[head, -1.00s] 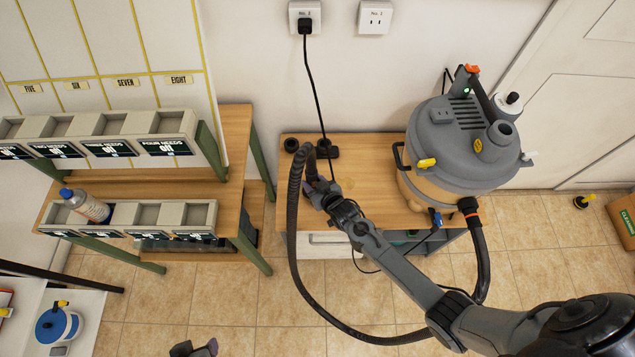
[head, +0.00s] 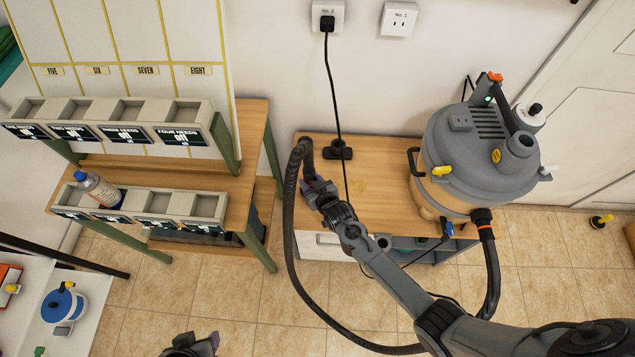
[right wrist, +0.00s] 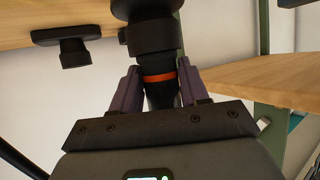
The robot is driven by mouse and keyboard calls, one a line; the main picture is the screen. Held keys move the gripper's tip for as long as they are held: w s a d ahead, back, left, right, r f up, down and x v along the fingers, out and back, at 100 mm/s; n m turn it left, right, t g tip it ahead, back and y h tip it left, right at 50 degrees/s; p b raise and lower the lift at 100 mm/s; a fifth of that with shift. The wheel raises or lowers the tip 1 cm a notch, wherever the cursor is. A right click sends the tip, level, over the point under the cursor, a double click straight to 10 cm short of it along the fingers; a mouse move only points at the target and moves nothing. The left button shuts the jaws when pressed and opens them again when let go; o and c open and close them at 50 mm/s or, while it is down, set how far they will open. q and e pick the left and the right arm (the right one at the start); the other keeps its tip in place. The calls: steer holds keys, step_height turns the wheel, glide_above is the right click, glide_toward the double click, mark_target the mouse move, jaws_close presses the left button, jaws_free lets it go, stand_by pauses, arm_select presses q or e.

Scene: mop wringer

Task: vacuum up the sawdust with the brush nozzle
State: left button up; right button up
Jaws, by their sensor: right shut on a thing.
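My right gripper (head: 312,187) is shut on the end of the black vacuum hose (head: 291,230), low over the bench. In the right wrist view, the hose end with its orange ring (right wrist: 159,77) sits between the fingers (right wrist: 160,88). It lines up with a round black brush nozzle (right wrist: 148,10); I cannot tell whether they are joined. In the head view, the hose largely hides the nozzle at the bench's back left. A faint sawdust patch (head: 358,186) lies on the bench (head: 385,160). My left gripper (head: 198,345) is at the bottom edge, partly cut off.
The vacuum canister (head: 470,165) with a green light stands on the bench's right. A flat black nozzle (head: 338,150) stands at the back, near the cord (head: 332,90) from the wall outlet. A tiered shelf (head: 150,215) with a bottle (head: 98,189) is at left.

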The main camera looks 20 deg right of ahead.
steer(key=shift+w+a, duration=0.15)
steer(key=shift+a, duration=0.1)
steer(key=shift+d, duration=0.1)
steer(key=shift+w+d, duration=0.2)
steer(key=shift+w, duration=0.15)
steer(key=shift+w+d+b, duration=0.35)
steer(key=shift+w+b, duration=0.1)
steer(key=shift+w, duration=0.15)
steer(key=shift+s, duration=0.1)
